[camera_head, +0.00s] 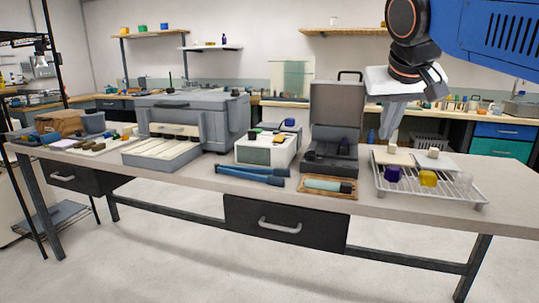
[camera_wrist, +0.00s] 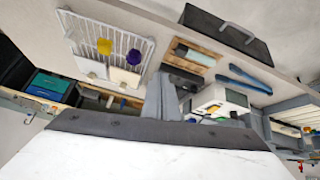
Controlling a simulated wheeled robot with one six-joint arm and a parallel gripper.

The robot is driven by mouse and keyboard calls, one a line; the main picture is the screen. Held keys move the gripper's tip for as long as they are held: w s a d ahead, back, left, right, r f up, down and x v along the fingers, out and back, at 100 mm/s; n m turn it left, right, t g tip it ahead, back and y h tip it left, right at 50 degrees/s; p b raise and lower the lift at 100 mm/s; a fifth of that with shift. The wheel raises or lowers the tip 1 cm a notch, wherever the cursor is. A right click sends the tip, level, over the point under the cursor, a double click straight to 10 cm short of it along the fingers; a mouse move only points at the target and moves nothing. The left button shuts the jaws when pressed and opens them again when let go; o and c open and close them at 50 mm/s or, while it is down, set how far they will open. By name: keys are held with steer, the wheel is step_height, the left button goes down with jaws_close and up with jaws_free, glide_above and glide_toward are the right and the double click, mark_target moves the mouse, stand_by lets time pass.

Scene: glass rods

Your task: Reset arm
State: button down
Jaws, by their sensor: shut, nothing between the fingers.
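My gripper (camera_head: 387,138) hangs at the end of my arm above the right part of the workbench (camera_head: 230,187). Its fingers are shut with nothing between them. In the wrist view my gripper (camera_wrist: 162,80) shows as grey fingers pointing at the bench, and it looks clear of the objects there. Below and beside it is a white wire rack (camera_head: 452,191) with a dark blue piece (camera_head: 392,174), a yellow piece (camera_head: 428,178) and a clear piece (camera_head: 464,181). The rack also shows in the wrist view (camera_wrist: 92,40). I cannot make out glass rods.
Left of the gripper stand an open grey case (camera_head: 335,108), a wooden tray (camera_head: 327,195) with a pale cylinder, blue tongs (camera_head: 250,177), a white box device (camera_head: 265,152) and a large grey machine (camera_head: 195,117). The bench's front edge and right end are mostly bare.

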steer(key=s+d+f, duration=0.1)
steer(key=s+f, duration=0.5)
steer(key=f, duration=0.5)
steer(key=s+d+f+g+y, duration=0.1)
steer(key=s+f, duration=0.5)
steer(key=f, duration=0.5)
steer(key=s+d+f+n+g, duration=0.1)
steer(key=s+f, duration=0.6)
steer(key=f, duration=0.4)
steer(key=shift+d+f+y, duration=0.2)
steer(key=shift+y, duration=0.2)
